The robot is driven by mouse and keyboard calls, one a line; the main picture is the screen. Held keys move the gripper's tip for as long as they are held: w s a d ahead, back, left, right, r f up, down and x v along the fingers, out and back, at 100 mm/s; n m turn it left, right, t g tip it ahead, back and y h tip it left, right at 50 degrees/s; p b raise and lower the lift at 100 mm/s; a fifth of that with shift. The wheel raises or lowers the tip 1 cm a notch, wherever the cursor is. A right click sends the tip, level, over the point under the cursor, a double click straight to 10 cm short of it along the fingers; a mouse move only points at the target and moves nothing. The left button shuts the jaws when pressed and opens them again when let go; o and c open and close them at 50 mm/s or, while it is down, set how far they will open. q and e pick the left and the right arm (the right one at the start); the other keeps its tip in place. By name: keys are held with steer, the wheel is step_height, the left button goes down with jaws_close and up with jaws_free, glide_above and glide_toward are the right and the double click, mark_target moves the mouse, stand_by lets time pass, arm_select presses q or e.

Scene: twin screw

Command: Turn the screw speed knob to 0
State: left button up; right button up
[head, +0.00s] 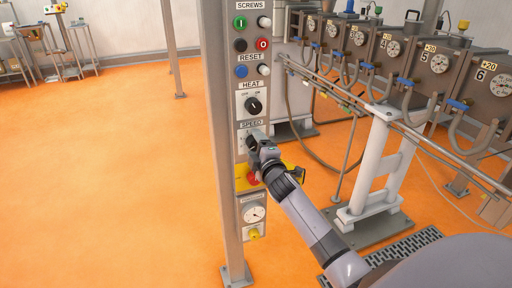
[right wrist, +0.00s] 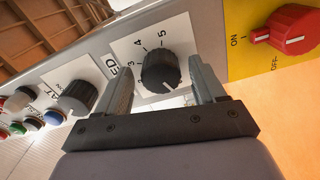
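The screw speed knob (right wrist: 160,68) is a black ribbed knob on a white dial plate in the right wrist view. In the head view my right gripper (head: 254,139) is at the panel just below the SPEED label (head: 251,123) and hides most of the knob. My left gripper is out of view.
The HEAT knob (head: 254,105) sits above, with several push buttons over it. A red switch (right wrist: 292,30) on a yellow plate is close below the speed knob. A gauge (head: 254,214) is lower down. The numbered barrel units (head: 440,62) stand right; orange floor is open left.

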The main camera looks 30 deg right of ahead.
steer(key=v, duration=0.7)
stand_by(0.4)
steer(key=shift+s, duration=0.1)
steer(key=s+a+f+m+g+y+p, duration=0.1)
steer(key=s+a+f+m+g+y, duration=0.1)
steer(key=s+a+f, duration=0.3)
steer(key=s+a+f+m+g+y, duration=0.2)
steer(key=s+a+f+m, duration=0.3)
steer(key=s, duration=0.8)
steer(key=s+a+f+m+g+y+p, duration=0.1)
steer(key=s+a+f+m+g+y, duration=0.1)
steer(key=s+a+f, duration=0.5)
steer(key=shift+s+a+f+m+g+y+p, duration=0.2)
steer(key=shift+s+f+m+g+y+p, duration=0.25)
steer(key=shift+s+f+m, duration=0.5)
steer(key=shift+s+r, duration=0.1)
steer(key=shift+r, duration=0.05)
